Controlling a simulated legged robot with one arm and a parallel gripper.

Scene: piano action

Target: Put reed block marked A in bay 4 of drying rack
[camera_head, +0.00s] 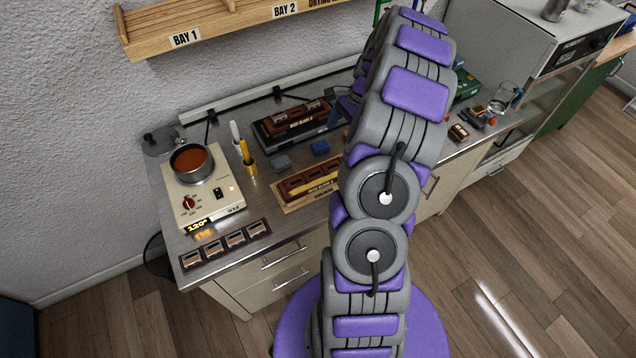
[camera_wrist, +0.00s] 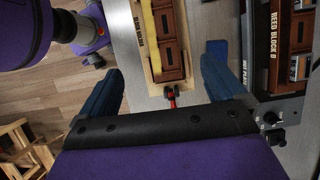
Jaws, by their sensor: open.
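A brown reed block with a yellow strip sits on a pale wooden board (camera_head: 283,207) at the bench front in the head view; its letter is too small to read. This block (camera_wrist: 168,35) also shows in the wrist view, beyond and between the fingertips of my gripper (camera_wrist: 160,68), which is open and empty. A second block, marked B (camera_wrist: 298,32), lies to the right in a dark plate; it shows at the bench back in the head view (camera_head: 300,115). The drying rack (camera_head: 225,22) is on the wall, with BAY 1 and BAY 2 labels; bay 4 is not visible.
A pot of reddish-brown liquid (camera_head: 191,162) stands on a heater (camera_head: 222,204) at the left. My arm hides the bench's middle right.

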